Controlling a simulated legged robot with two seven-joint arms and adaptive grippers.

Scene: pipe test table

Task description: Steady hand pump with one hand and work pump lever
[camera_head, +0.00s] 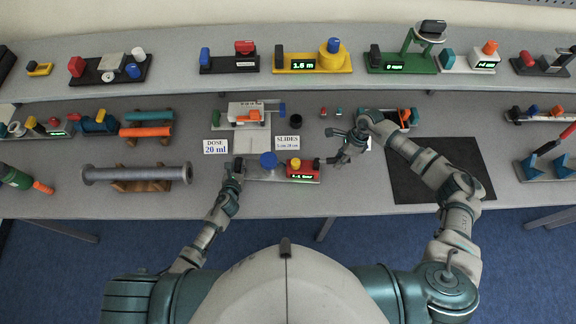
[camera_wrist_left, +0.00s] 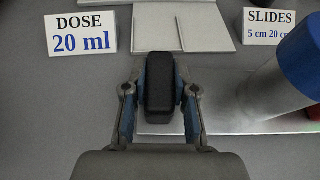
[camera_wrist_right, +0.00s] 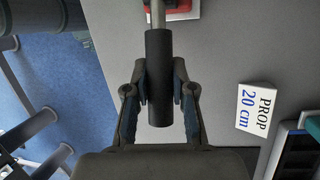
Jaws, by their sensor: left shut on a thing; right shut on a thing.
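The hand pump has a silver base plate (camera_head: 258,175), a blue-topped cylinder (camera_head: 268,159) and a red gauge box (camera_head: 300,168) with a green display. It stands near the table's front edge. My left gripper (camera_head: 238,167) is shut on a black block (camera_wrist_left: 160,90) at the left end of the plate; the plate (camera_wrist_left: 235,128) and blue cylinder top (camera_wrist_left: 305,50) lie to its right. My right gripper (camera_head: 334,158) is shut on the black lever grip (camera_wrist_right: 159,80), right of the gauge box. A grey rod (camera_wrist_right: 172,5) runs from the grip.
A "DOSE 20 ml" card (camera_head: 215,146) and a "SLIDES" card (camera_head: 287,143) stand behind the pump. A "PROP 20 cm" card (camera_wrist_right: 257,107) is near my right gripper. A dark mat (camera_head: 420,180) lies right, a grey pipe (camera_head: 135,173) left.

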